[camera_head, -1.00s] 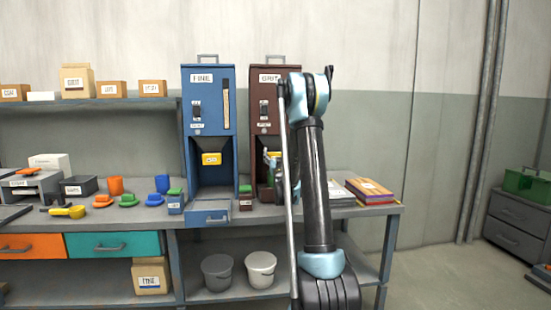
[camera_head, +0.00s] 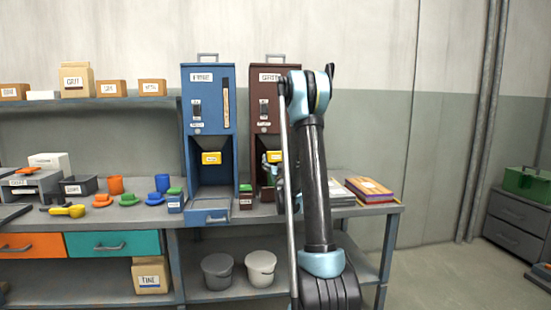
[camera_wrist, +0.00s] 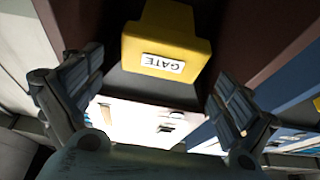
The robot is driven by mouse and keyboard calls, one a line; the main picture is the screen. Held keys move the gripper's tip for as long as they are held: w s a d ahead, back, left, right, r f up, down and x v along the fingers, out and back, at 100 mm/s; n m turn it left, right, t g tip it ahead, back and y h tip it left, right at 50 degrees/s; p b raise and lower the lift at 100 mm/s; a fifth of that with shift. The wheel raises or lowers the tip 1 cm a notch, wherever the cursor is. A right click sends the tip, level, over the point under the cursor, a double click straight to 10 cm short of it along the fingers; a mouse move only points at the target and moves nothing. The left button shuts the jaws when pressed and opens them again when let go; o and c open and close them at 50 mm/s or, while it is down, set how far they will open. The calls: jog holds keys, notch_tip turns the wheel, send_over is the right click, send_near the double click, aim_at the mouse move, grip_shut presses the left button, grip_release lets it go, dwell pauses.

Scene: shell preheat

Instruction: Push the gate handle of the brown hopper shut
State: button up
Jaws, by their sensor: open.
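The brown hopper (camera_head: 263,98) stands on the bench to the right of the blue hopper, partly hidden by my arm. Its yellow gate handle (camera_head: 274,156) shows just beside my gripper (camera_head: 274,169). In the wrist view the yellow gate handle (camera_wrist: 166,45), labelled GATE upside down, sits ahead of and between the two spread fingers of my gripper (camera_wrist: 160,92). The fingers are open and hold nothing. A dark gap shows on both sides of the handle, and I cannot tell whether any part of my gripper touches it.
The blue hopper (camera_head: 209,105) with its own yellow handle (camera_head: 211,158) stands close on the left. A small green-topped box (camera_head: 246,197) stands in front of the brown hopper. Books (camera_head: 369,190) lie to the right on the bench.

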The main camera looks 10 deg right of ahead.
jog(key=v, duration=0.6)
jog(key=shift+s+f, duration=0.25)
jog(key=shift+s, duration=0.05)
jog(key=shift+r, duration=0.1)
jog(key=s+f+g, duration=0.5)
jog(key=s+g, duration=0.1)
jog(key=s, duration=1)
jog(key=s+f+g, duration=0.6)
jog(key=s+g, duration=0.1)
jog(key=s, duration=1)
jog(key=s+f+g, duration=0.6)
jog(key=s+g, duration=0.1)
jog(key=s, duration=1)
jog(key=shift+f, duration=0.2)
jog(key=shift+w+f, duration=0.2)
jog(key=shift+w, duration=0.2)
